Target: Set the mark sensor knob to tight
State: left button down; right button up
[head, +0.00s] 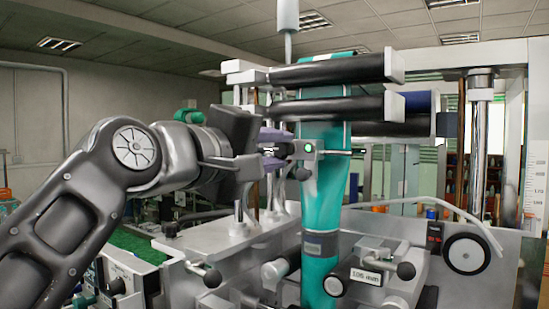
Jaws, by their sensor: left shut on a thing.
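The mark sensor (308,149) is a small dark block with a lit green spot, mounted in front of the teal sleeve film (322,190). My left gripper (281,150) comes in from the left with its purple-grey fingers at the left side of the sensor. It is shut on the small dark mark sensor knob (284,150). The fingers partly cover the knob, so its setting cannot be read. My right gripper is out of view.
Black rollers (330,70) cross above the sensor, with a steel post (479,150) at right. Below are a labelled block (366,277), a black handwheel (466,253) and several small knobs. A curved pale tube (440,204) runs across the right.

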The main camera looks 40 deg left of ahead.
pick_arm(q)
jog(key=m+b, duration=0.1)
jog(key=m, duration=0.3)
jog(key=shift+f+m, duration=0.15)
jog(key=shift+m, duration=0.25)
jog(key=m+b, duration=0.1)
jog(key=m, duration=0.2)
jog(key=shift+m, duration=0.3)
jog(key=m+b, duration=0.1)
jog(key=m, duration=0.7)
jog(key=shift+m+b, duration=0.3)
jog(key=shift+b, duration=0.1)
jog(key=c, duration=1.1)
grip_release()
